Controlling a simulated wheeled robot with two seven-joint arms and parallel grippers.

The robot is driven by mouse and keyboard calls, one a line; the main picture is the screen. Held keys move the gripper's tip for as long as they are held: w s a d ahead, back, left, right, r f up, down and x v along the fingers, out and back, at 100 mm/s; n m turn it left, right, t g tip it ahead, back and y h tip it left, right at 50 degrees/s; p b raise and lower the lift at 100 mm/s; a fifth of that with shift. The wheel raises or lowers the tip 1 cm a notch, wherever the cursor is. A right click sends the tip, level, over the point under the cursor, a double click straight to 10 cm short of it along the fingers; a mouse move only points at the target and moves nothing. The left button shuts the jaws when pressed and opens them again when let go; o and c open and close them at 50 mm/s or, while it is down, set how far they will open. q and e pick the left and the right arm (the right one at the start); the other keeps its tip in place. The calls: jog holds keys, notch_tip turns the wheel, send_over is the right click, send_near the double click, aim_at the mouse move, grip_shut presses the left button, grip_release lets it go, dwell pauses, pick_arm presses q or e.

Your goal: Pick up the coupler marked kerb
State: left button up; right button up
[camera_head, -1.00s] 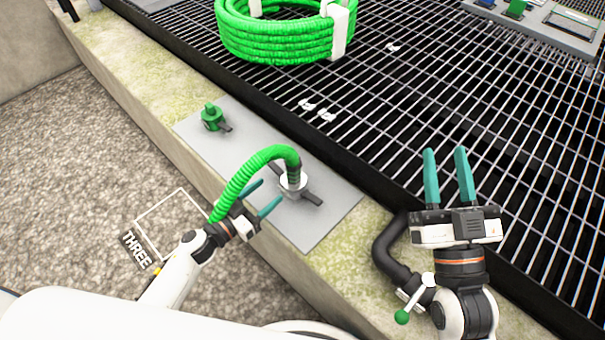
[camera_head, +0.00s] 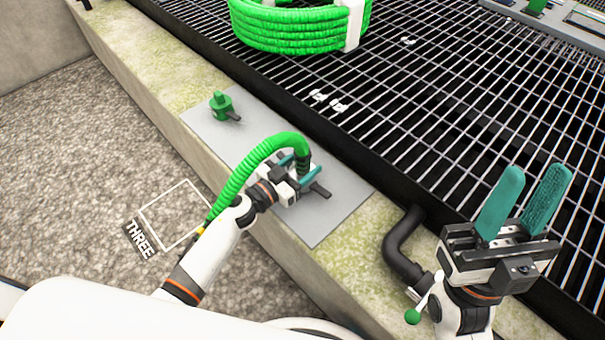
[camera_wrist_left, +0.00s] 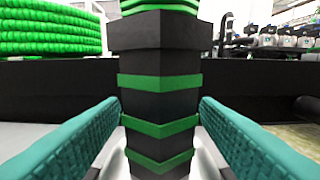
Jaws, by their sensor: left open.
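The coupler (camera_wrist_left: 160,75) is a black body with green bands at the end of a green ribbed hose (camera_head: 243,168). In the head view the coupler (camera_head: 305,163) stands on a grey plate (camera_head: 335,205). No kerb marking is readable. My left gripper (camera_head: 296,164) is open, with its teal fingers on either side of the coupler. In the left wrist view the fingers (camera_wrist_left: 160,135) flank the coupler's lower part; I cannot tell whether they touch it. My right gripper (camera_head: 525,200) is open and empty above the grating at the right.
A green fitting (camera_head: 221,104) stands at the plate's far end. A coiled green hose (camera_head: 290,28) lies on the black grating (camera_head: 420,110). A bent black pipe (camera_head: 398,245) and a green-knobbed lever (camera_head: 413,316) are near my right arm. A square marked THREE (camera_head: 172,214) is on the gravelly ground.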

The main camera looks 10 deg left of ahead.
pick_arm(q)
jog(key=shift+x, duration=0.95)
jog(key=shift+c, duration=0.3)
grip_shut()
jog(key=shift+r, duration=0.1)
jog(key=shift+r, duration=0.15)
